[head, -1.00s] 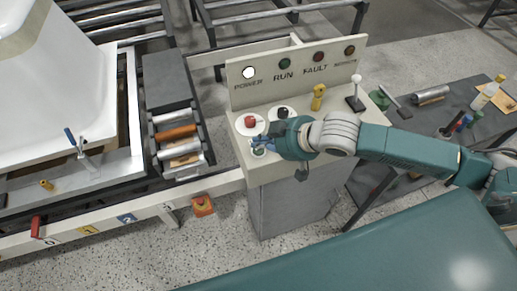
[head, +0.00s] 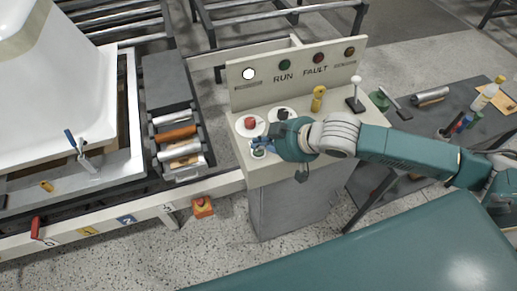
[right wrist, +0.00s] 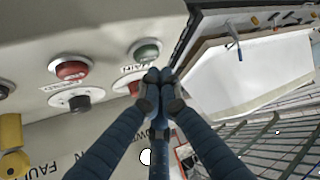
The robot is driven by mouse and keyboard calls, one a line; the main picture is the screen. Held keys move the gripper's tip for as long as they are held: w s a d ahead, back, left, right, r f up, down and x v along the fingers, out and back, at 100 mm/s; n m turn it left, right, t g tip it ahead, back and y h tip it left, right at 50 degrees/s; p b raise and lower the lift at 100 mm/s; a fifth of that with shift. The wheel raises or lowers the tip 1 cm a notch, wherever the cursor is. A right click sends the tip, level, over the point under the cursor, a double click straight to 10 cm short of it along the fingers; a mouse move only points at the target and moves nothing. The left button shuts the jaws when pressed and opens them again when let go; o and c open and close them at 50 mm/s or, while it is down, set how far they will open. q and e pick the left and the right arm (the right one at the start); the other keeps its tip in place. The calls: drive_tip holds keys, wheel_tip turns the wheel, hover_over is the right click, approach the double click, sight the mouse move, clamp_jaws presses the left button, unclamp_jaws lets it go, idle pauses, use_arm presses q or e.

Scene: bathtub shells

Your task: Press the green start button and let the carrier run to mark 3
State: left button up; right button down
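The green button (head: 258,153) sits at the near left of the control panel (head: 310,115); the right wrist view also shows it (right wrist: 147,52). My right gripper (head: 259,146) is just over this button in the head view. In the right wrist view its fingertips (right wrist: 157,76) are together with nothing between them, beside the button; I cannot tell whether they touch it. The carrier (head: 125,178) bears a white bathtub shell (head: 70,100) at the left. Marks 0, 1, 2 and 3 run along the rail, with mark 3 (head: 167,209) rightmost. My left gripper is not in view.
A red button (head: 250,122) and a dark knob (head: 282,114) are close to my right gripper. A yellow knob (head: 318,98) and a lever (head: 355,95) stand farther right. The white power lamp (head: 249,74) is lit.

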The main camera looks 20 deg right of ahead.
drive_tip(key=shift+f, duration=0.15)
drive_tip(key=shift+f, duration=0.25)
